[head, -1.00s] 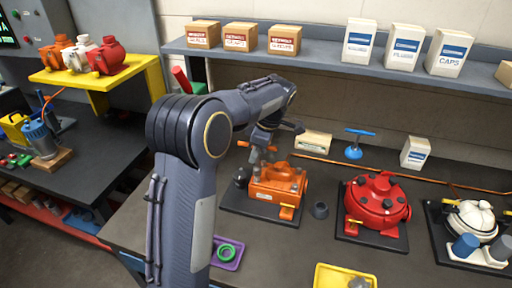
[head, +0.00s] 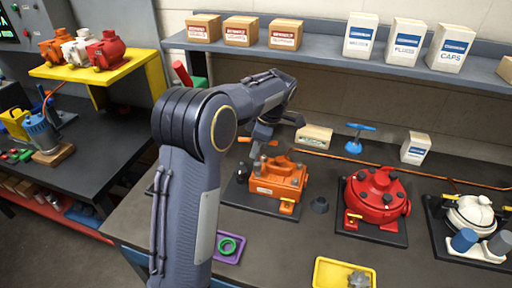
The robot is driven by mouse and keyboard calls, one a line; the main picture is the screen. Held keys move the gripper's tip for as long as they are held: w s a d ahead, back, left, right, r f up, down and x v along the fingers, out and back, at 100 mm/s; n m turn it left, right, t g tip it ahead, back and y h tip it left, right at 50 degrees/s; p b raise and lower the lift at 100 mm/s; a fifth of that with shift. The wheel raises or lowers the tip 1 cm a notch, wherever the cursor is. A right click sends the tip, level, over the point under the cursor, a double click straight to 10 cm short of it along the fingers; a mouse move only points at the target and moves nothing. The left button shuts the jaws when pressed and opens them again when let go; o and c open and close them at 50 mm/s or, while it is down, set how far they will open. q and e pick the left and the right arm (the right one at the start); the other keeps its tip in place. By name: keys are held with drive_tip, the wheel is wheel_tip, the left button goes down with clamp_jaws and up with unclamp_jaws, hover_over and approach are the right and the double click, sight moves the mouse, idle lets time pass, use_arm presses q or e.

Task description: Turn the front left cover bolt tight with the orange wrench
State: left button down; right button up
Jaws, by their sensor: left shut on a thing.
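My left gripper (head: 260,150) points down at the back left of the orange motor (head: 277,181), partly hidden by its own arm. It is shut on the orange wrench (head: 245,139), of which only a small orange part shows left of the fingers. Several dark bolts stand on the orange motor's cover; whether the wrench touches one cannot be made out. A red motor (head: 374,190) with dark bolts and a white motor (head: 473,214) stand to the right. Which motor bears the front left cover bolt is not clear. My right gripper is not in view.
A blue T-handled tool (head: 358,143) and small boxes stand behind the motors. A purple tray (head: 237,240) and yellow tray (head: 322,272) lie in front. A shelf (head: 330,60) with boxes runs above.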

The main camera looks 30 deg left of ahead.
use_arm(q)
drive_tip(key=shift+f, duration=0.1)
drive_tip(key=shift+f+b, duration=0.85)
drive_tip(key=shift+f, duration=0.25)
